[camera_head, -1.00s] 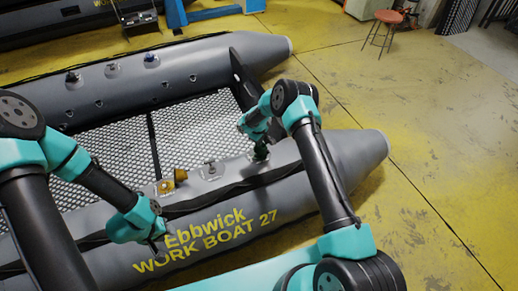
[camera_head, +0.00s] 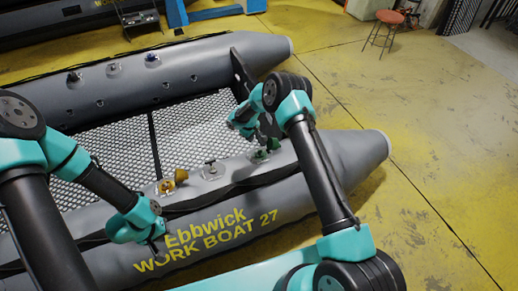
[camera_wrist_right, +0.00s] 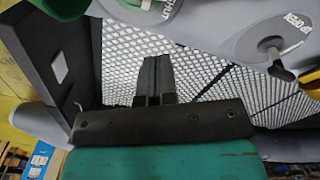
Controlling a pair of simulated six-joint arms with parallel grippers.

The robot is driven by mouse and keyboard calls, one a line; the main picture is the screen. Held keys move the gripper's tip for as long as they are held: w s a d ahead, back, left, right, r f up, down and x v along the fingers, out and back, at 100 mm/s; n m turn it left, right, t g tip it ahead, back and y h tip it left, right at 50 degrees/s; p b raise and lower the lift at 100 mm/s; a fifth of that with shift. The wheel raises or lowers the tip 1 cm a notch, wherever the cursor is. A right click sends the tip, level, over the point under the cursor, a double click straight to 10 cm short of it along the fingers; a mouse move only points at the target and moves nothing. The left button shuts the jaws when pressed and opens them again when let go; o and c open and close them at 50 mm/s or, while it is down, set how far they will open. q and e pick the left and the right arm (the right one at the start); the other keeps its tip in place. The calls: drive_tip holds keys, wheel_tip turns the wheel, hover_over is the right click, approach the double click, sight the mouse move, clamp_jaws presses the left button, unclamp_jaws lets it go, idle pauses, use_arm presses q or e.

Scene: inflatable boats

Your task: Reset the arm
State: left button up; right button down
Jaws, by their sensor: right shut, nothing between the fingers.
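My right gripper (camera_head: 266,133) hangs just above the green valve (camera_head: 262,154) on the near tube of the grey boat (camera_head: 330,160). In the right wrist view its fingers (camera_wrist_right: 153,82) are together with nothing between them, apart from the valves. That view shows a green part (camera_wrist_right: 62,8) at the top left, a pale plate marked "SHUT" (camera_wrist_right: 148,8), and a round fitting marked "OPEN" (camera_wrist_right: 270,40) with a dark lever. My left gripper (camera_head: 156,249) is low in front of the boat's lettered side; its jaw opening is too small to judge.
A grey-handled valve (camera_head: 210,169) and a yellow valve (camera_head: 180,176) stand along the near tube. The mesh floor (camera_head: 190,125) lies behind them. A red stool (camera_head: 389,17) stands at the back right. The yellow floor right of the boat is clear.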

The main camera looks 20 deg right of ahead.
idle(0.4)
drive_tip(key=s+d+r+m+y, duration=0.1)
drive_tip(key=s+r+m, duration=0.1)
drive_tip(key=s, duration=1)
drive_tip(key=s+d+r+m+y, duration=0.1)
drive_tip(key=s+m, duration=0.3)
drive_tip(key=s, duration=0.9)
drive_tip(key=s+d+r+m+y, duration=0.1)
drive_tip(key=s+r+m, duration=0.2)
drive_tip(key=s, duration=1)
drive_tip(key=shift+d+r+t+y, duration=0.3)
drive_tip(key=shift+t+y, duration=0.1)
idle(0.4)
